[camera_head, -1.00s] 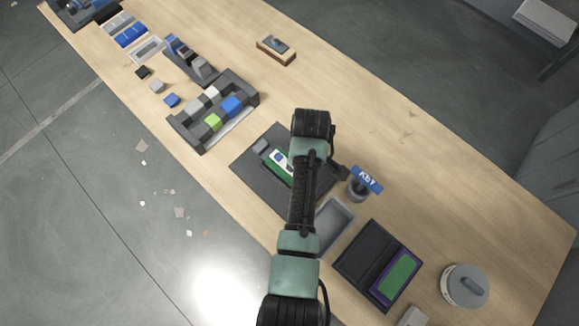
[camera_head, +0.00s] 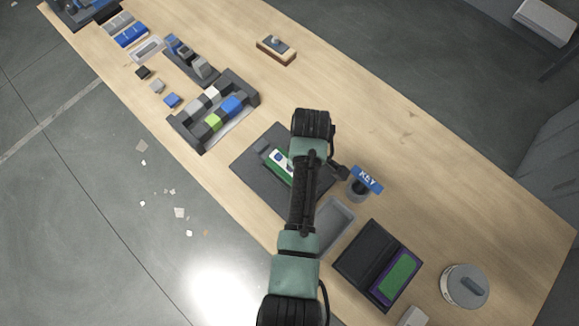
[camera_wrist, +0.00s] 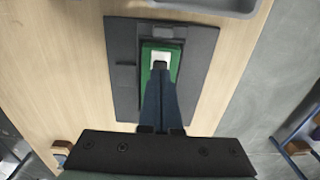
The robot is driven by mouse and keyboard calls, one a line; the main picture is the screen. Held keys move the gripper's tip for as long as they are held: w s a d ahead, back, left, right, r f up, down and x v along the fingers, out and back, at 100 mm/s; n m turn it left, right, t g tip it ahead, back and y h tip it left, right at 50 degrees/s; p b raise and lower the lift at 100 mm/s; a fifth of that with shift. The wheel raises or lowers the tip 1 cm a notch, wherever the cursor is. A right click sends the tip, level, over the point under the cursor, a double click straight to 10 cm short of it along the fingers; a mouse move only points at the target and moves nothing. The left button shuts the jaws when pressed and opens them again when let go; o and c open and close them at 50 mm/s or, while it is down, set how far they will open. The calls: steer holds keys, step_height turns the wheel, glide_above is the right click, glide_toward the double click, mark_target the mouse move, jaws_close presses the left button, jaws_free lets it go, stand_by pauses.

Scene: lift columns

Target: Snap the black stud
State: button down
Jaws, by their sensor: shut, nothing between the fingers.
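A green board (camera_head: 273,165) with white and blue markings lies on a dark mat (camera_head: 250,173) in the head view, partly hidden by my arm. In the wrist view the green board (camera_wrist: 147,62) is in the middle of the mat (camera_wrist: 124,42), with a white patch (camera_wrist: 160,55) on it. My gripper (camera_wrist: 160,66) is shut and empty, its fingertips over the white patch. I cannot tell whether they touch it. I cannot make out the black stud; the fingers may hide it. The gripper is hidden beneath my arm in the head view.
A grey tray (camera_head: 338,222) and a cup with a blue KEY tag (camera_head: 367,180) stand beside the mat. A black case (camera_head: 362,250) and a round canister (camera_head: 465,286) are nearer right. A rack of coloured blocks (camera_head: 180,128) is left. The table's far right side is clear.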

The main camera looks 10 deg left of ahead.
steer(key=shift+f, duration=0.2)
steer(key=shift+f+b, duration=0.65)
steer(key=shift+f, duration=0.25)
stand_by(1.1)
stand_by(0.5)
step_height(320, 180, up, 9)
steer(key=p, duration=0.9)
steer(key=shift+f, duration=0.2)
steer(key=shift+w, duration=0.1)
